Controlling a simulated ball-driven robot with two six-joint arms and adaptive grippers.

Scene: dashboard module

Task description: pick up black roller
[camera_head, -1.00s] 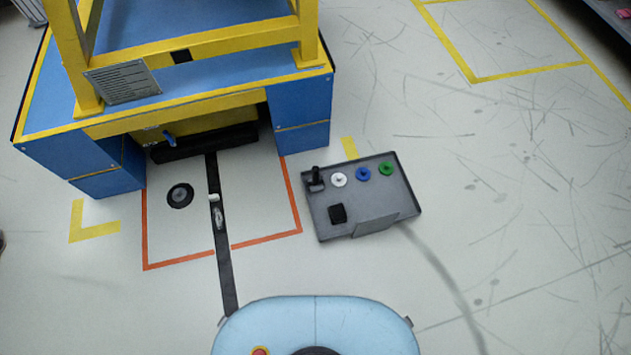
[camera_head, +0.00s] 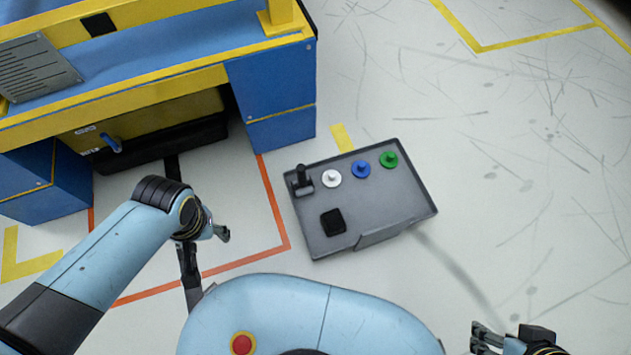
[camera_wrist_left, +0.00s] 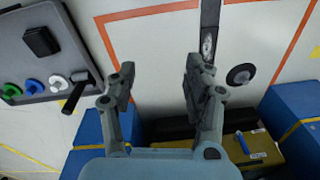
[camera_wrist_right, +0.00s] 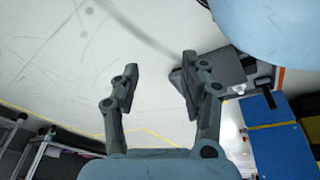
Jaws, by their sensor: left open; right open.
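A black upright knob-like piece (camera_head: 302,176) stands at the left edge of the grey tray (camera_head: 385,205); it also shows in the left wrist view (camera_wrist_left: 76,94). A black square block (camera_head: 333,221) lies in the tray's front left part. A black disc (camera_wrist_left: 241,74) with a pale centre lies on the floor in the left wrist view; I cannot tell which black piece is the roller. My left gripper (camera_head: 208,258) is open and empty, over the floor left of the tray. My right gripper (camera_head: 482,338) is open and empty at the lower right, apart from the tray.
White (camera_head: 331,178), blue (camera_head: 361,169) and green (camera_head: 389,159) round pieces sit along the tray's back. A blue and yellow workbench (camera_head: 270,85) stands at the upper left. The floor right of the tray is clear.

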